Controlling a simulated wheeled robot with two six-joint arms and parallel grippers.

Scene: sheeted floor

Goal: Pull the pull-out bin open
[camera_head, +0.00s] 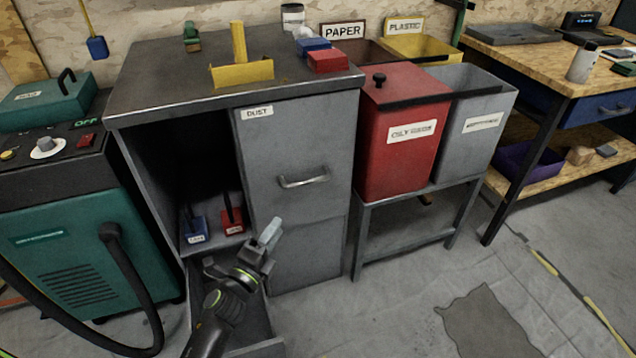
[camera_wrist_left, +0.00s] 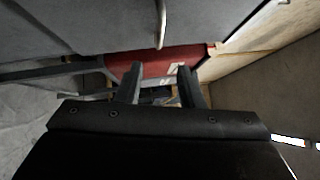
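The pull-out bin (camera_head: 290,140) has a grey metal front marked DUST, which sits flush in the cabinet. Its bar handle (camera_head: 303,181) is at mid-front, and a metal bar that looks like this handle (camera_wrist_left: 161,24) shows in the left wrist view. My left gripper (camera_head: 271,232) is below and left of the handle, in front of the cabinet and apart from the handle. In the left wrist view its two fingers (camera_wrist_left: 159,82) are spread with nothing seen between them. My right gripper is in neither view.
An open grey compartment (camera_head: 262,325) juts out low, beneath my left arm. A dark cubby left of the bin holds a blue and a red tool (camera_head: 232,215). A red bin (camera_head: 403,140) stands right on a metal stand. Floor is clear in front.

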